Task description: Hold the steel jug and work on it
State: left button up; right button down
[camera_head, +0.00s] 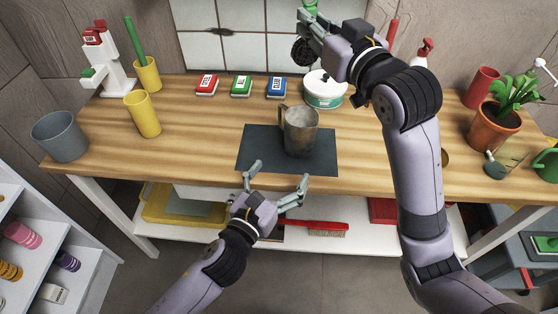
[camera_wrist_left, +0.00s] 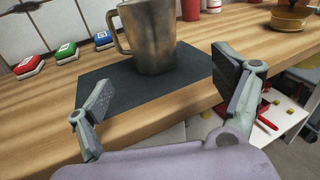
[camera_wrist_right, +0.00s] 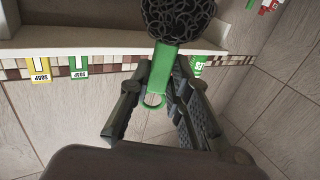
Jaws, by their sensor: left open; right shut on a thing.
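The steel jug (camera_head: 301,132) stands upright on a dark mat (camera_head: 258,155) on the wooden bench. Its handle points left. The left wrist view shows the jug (camera_wrist_left: 152,38) ahead, just beyond my fingers. My left gripper (camera_head: 277,176) is open and empty at the bench's front edge, nearer than the jug and apart from it. My right gripper (camera_head: 309,24) is raised high at the back, above the white tub. It is shut on a green-handled scrubber, whose handle (camera_wrist_right: 166,58) and dark curly wire head (camera_wrist_right: 180,16) show in the right wrist view.
Red, green and blue boxes (camera_head: 241,87) lie behind the mat. A white tub (camera_head: 323,92) stands behind the jug. Yellow cups (camera_head: 142,115) and a grey bucket (camera_head: 60,137) stand left. A potted plant (camera_head: 495,125) is right.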

aim_at(306, 121)
pick_arm(q)
jog(key=w, duration=0.1)
jog(key=w+r, duration=0.1)
jog(key=shift+w+a+m, duration=0.1)
jog(key=shift+w+m, duration=0.2)
jog(key=shift+w, duration=0.1)
jog(key=shift+w+r, duration=0.15)
jog(key=shift+w, duration=0.25)
jog(key=shift+w+d, duration=0.25)
jog(key=shift+w, duration=0.1)
jog(key=x, duration=1)
jog(key=shift+w+d+r, duration=0.1)
jog(key=shift+w+r, duration=0.05)
jog(key=shift+w, duration=0.05)
pick_arm(e)
jog(key=shift+w, duration=0.1)
pick_arm(q)
jog(key=shift+c, duration=0.4)
jog(key=c, duration=1.4)
pick_arm(e)
notch_tip(306, 121, down, 16)
jog(key=shift+r, duration=0.25)
